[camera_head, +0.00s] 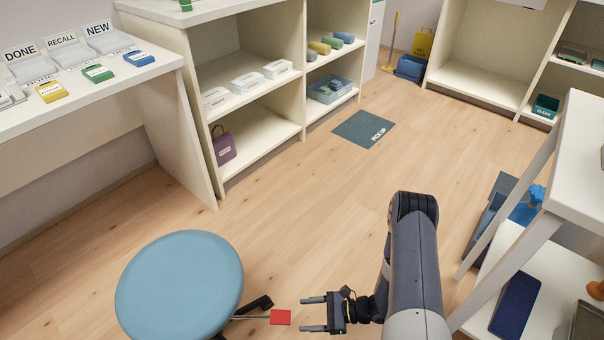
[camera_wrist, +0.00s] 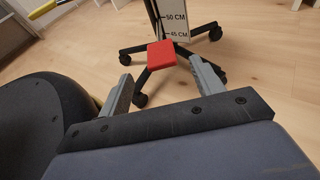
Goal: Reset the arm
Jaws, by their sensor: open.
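My gripper (camera_head: 314,314) is low over the wood floor in the head view, its two fingers pointing left. It is open and empty. In the wrist view the gripper (camera_wrist: 158,92) shows its two grey fingers spread apart. In the wrist view the red tab (camera_wrist: 161,54) appears between and beyond the fingers, in front of the stool's black wheeled base (camera_wrist: 200,35) and a height scale marked 50 CM and 45 CM.
A white shelf table (camera_head: 540,235) stands close on the right of my arm, with a dark blue item on its lower shelf. A counter (camera_head: 110,85) and shelves (camera_head: 245,75) line the left and back. The floor around the PICK UP mat (camera_head: 363,129) is clear.

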